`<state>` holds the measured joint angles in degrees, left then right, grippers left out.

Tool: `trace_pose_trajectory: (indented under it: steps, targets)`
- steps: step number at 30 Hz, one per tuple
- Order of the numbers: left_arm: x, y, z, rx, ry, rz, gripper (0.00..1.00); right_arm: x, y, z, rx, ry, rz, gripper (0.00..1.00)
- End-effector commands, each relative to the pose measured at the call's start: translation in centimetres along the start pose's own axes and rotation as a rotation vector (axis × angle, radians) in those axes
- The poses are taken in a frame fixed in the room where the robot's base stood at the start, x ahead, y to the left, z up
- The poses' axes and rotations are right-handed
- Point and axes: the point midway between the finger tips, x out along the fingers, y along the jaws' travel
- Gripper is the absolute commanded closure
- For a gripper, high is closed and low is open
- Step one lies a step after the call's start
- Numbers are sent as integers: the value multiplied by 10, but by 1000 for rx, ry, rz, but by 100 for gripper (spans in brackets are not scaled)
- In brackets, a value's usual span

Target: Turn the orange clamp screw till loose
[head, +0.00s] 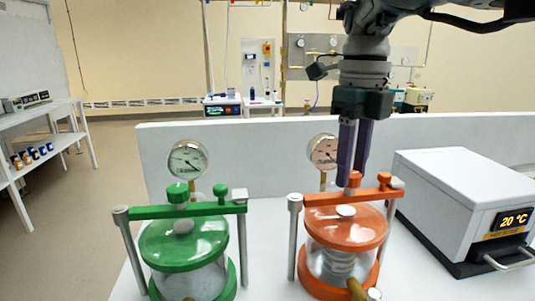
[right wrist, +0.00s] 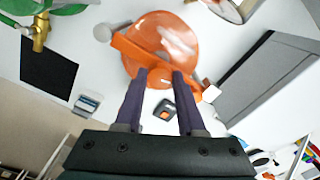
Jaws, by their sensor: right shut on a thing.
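The orange clamp screw (head: 355,178) stands on the orange clamp bar (head: 325,198) over an orange-lidded glass vessel (head: 345,228). My right gripper (head: 352,183) points straight down from above, its two dark purple fingers shut on the screw's head. In the right wrist view the fingertips (right wrist: 160,76) meet the orange screw, and the fingers partly hide it. The bar shows there too (right wrist: 125,48), with the round orange lid (right wrist: 165,35) beneath. The bar still lies across the vessel between its posts. My left gripper is not in view.
A green-clamped vessel (head: 183,245) stands to the left. Pressure gauges (head: 187,160) rise behind the vessels. A white heater box (head: 465,200) reading 20 °C sits close on the right. A low white wall (head: 250,145) runs behind.

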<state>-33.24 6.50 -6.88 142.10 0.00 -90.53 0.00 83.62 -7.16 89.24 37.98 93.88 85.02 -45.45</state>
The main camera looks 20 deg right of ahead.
Motion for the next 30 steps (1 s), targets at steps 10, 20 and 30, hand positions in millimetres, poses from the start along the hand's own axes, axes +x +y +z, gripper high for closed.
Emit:
trace_pose_trajectory:
  steps: [10,20,30]
  targets:
    - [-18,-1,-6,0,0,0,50,-3,1,0,-328,0,2,100]
    - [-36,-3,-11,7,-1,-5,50,-3,0,0,-642,0,0,100]
    - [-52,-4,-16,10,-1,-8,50,-2,0,0,-961,0,0,100]
